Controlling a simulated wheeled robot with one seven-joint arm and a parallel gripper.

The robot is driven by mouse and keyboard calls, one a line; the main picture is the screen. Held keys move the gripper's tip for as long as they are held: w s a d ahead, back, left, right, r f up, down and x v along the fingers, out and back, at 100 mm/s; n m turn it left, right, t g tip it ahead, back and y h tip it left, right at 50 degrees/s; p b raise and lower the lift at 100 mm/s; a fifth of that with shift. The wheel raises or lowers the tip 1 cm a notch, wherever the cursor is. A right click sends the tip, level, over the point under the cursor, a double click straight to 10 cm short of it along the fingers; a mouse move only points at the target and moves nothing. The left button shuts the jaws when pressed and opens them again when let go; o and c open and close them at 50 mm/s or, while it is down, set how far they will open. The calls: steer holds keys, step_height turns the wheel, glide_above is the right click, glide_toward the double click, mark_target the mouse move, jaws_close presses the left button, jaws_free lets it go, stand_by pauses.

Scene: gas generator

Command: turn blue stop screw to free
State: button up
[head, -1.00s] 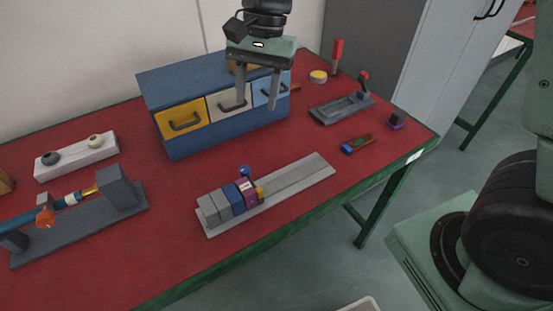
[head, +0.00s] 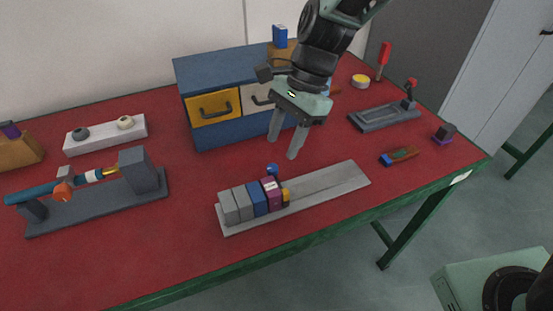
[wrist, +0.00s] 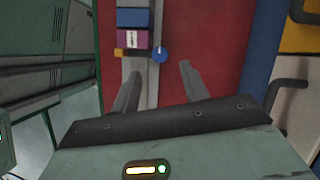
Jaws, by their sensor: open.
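The blue stop screw (head: 272,169) has a round blue knob and stands at the back side of a row of blocks on a grey rail (head: 335,182). It also shows in the wrist view (wrist: 159,55), beyond the fingertips and between their lines. The row has grey blocks, a blue block (head: 258,198), a purple block (head: 271,192) with a white label and a small yellow piece (head: 286,195). My gripper (head: 283,146) is open and empty, fingers pointing down, above and behind the rail, close to the knob but apart from it.
A blue drawer cabinet (head: 222,70) with yellow and white drawers stands behind my gripper. A grey fixture (head: 100,200) with a blue rod is at left. A grey lever base (head: 385,118) and a small tool (head: 400,156) lie at right. Red table top is clear around the rail.

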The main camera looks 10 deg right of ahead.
mark_target(273, 167)
steer(key=shift+x, duration=2.75)
jaws_close()
